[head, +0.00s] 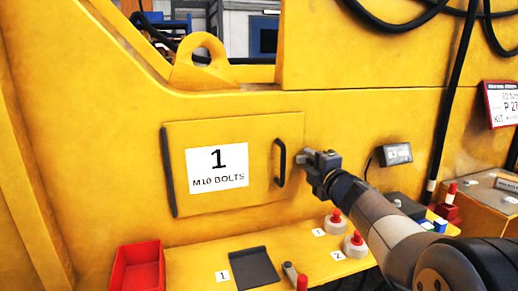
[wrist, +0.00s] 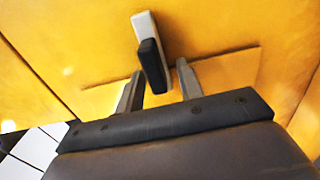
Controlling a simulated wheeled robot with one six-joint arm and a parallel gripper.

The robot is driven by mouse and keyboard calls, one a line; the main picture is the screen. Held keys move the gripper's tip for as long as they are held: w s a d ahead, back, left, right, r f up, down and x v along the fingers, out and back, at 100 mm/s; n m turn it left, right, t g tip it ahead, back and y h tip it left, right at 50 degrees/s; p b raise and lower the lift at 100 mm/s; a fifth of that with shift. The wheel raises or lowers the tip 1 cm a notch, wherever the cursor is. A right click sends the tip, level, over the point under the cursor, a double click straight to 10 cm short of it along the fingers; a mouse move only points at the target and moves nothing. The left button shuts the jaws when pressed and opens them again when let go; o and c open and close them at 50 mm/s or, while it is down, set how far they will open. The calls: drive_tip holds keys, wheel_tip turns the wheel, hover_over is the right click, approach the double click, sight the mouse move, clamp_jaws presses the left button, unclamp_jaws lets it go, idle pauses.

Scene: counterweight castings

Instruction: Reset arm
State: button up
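My gripper (head: 312,158) is at the right of the yellow door's black handle (head: 280,162), a short way off it in the head view. In the wrist view, the two grey fingers (wrist: 158,76) stand apart with a gap between them. A black bar (wrist: 151,62), seemingly the handle, shows ahead of and between the fingertips, with no clear contact. The door (head: 228,130), labelled "1 M10 BOLTS", looks shut in the yellow casting. My arm reaches in from the lower right.
A yellow ledge below the door holds a red bin (head: 138,268), a dark grey plate (head: 254,267) and red-topped bottles (head: 354,244). A small black display box (head: 394,154) is on the casting right of my gripper. A black cable (head: 456,95) hangs further right.

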idle(0.4)
drive_tip(key=v, duration=1.1)
drive_tip(key=x, duration=1.1)
drive_tip(key=shift+w+a, duration=0.1)
drive_tip(key=shift+w, duration=0.1)
drive_tip(key=shift+s+r+m+p, duration=0.15)
drive_tip(key=shift+r+m+p, duration=0.3)
drive_tip(key=shift+m+p, duration=0.65)
drive_tip(key=shift+d+m+p, duration=0.2)
drive_tip(key=shift+m+p, duration=0.7)
drive_tip(key=shift+m, duration=0.3)
